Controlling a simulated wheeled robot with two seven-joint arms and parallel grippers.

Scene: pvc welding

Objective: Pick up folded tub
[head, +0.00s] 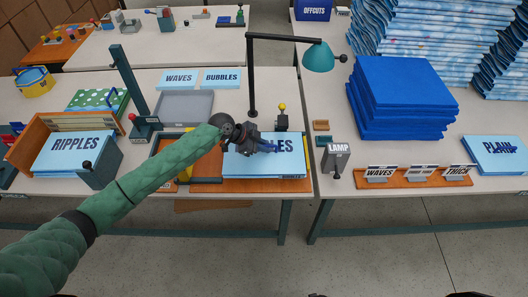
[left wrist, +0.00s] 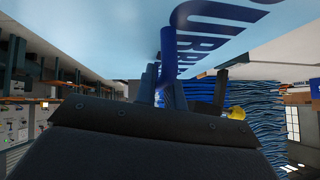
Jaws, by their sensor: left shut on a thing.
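In the left wrist view the tub's lettered face (left wrist: 110,35) fills the top, very close. The blue piece (left wrist: 168,60) stands between my fingers (left wrist: 185,90). My right gripper is not in view.
A wooden-walled press with a "RIPPLES" slab (head: 82,152) stands at left. A blue stack (head: 405,90), label stands (head: 412,178) and a "PLAIN" slab (head: 496,160) are on the right table. A gap separates the tables.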

